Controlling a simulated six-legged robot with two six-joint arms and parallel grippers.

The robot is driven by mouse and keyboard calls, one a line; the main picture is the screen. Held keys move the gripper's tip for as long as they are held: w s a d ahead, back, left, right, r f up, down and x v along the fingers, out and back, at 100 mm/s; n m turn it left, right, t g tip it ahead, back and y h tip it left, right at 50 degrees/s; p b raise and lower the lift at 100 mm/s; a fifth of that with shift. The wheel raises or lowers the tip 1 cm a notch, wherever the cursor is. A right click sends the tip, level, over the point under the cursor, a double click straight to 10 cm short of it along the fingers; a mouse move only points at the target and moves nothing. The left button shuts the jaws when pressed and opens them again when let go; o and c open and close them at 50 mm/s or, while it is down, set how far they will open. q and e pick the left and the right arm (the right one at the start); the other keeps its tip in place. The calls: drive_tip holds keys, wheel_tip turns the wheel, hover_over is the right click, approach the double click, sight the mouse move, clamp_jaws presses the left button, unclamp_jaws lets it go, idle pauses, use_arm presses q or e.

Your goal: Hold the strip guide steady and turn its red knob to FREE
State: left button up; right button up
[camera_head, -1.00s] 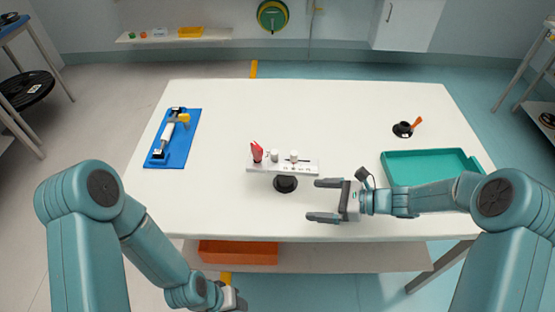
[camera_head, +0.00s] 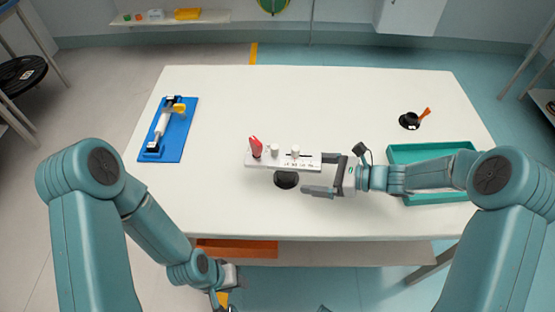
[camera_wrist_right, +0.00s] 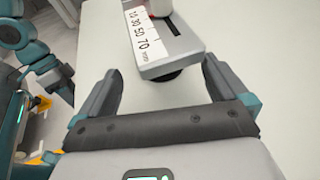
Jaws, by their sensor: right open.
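The strip guide (camera_head: 310,163) is a pale bar with a printed scale on a round black foot (camera_head: 286,180), near the table's front middle. Its red knob (camera_head: 256,147) stands at the left end, with two white posts to its right. My right gripper (camera_head: 319,176) is open at the guide's right end. In the right wrist view the guide's end (camera_wrist_right: 165,64), with its scale and slot, lies just ahead of and partly between the spread fingertips (camera_wrist_right: 160,76), not clamped. My left gripper (camera_head: 224,298) is low, in front of the table edge; its jaws are unclear.
A blue tray (camera_head: 185,143) with a white and yellow tool lies at the table's left. A green tray (camera_head: 400,150) is at the right, partly behind my right arm. A black cup with an orange handle (camera_head: 409,120) stands beyond it. The table's back middle is clear.

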sight(290, 172)
drive_tip(key=b+x, duration=0.2)
drive_tip(key=x, duration=0.5)
drive_tip(key=shift+a+f+b, duration=0.25)
drive_tip(key=shift+b, duration=0.15)
drive_tip(key=shift+w+a, duration=0.25)
drive_tip(key=shift+a, duration=0.1)
